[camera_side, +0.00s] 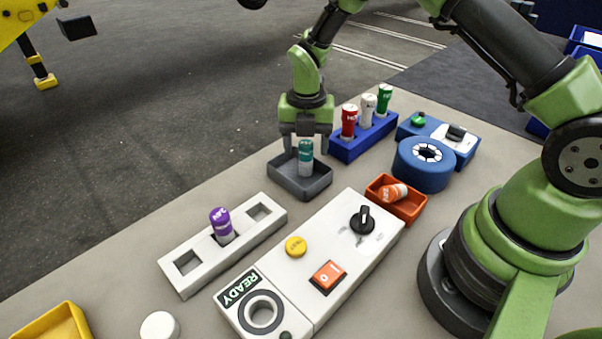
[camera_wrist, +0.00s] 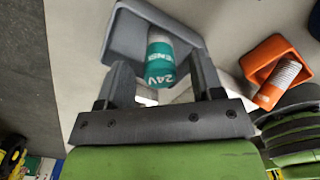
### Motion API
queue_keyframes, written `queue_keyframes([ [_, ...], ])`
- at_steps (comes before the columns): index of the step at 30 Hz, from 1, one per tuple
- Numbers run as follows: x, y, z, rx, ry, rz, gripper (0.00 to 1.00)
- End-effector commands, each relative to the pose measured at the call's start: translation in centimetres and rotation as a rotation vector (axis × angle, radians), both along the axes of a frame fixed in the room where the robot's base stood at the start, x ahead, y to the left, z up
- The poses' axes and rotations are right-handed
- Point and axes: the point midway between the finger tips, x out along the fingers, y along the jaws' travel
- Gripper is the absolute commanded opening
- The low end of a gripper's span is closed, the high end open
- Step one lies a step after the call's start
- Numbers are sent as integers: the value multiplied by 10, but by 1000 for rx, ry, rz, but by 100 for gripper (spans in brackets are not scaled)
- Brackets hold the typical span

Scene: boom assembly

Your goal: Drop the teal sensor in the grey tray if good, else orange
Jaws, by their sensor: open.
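The teal sensor (camera_side: 305,156), a small cylinder with a teal top and a white lower part, stands roughly upright in the grey tray (camera_side: 286,187). In the wrist view the teal sensor (camera_wrist: 161,62) shows between my fingers, with the grey tray (camera_wrist: 122,32) beyond it. My gripper (camera_side: 307,150) is open just above the grey tray, its fingers apart on either side of the sensor. The orange tray (camera_side: 412,211) stands to the right and holds an orange-and-white sensor (camera_side: 394,193) lying on its side.
A blue rack (camera_side: 347,153) with red, white and green sensors is behind the grey tray. A purple sensor (camera_side: 221,225) stands in a white holder (camera_side: 190,281). A white control box (camera_side: 291,265) reads READY. A blue round device (camera_side: 424,175) sits at right.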

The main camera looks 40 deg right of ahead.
Motion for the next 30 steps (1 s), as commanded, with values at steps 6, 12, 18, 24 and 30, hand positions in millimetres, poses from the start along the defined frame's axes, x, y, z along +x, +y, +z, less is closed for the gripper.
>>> queue_keyframes([
  [6, 1, 0, 31, 0, -6, -1, 61],
  [12, 1, 0, 71, 0, -7, 0, 61],
  [18, 0, 0, 94, 0, -3, 0, 61],
  [24, 0, 0, 98, 0, 0, 1, 61],
  [30, -3, 1, 109, 5, -21, -67, 61],
])
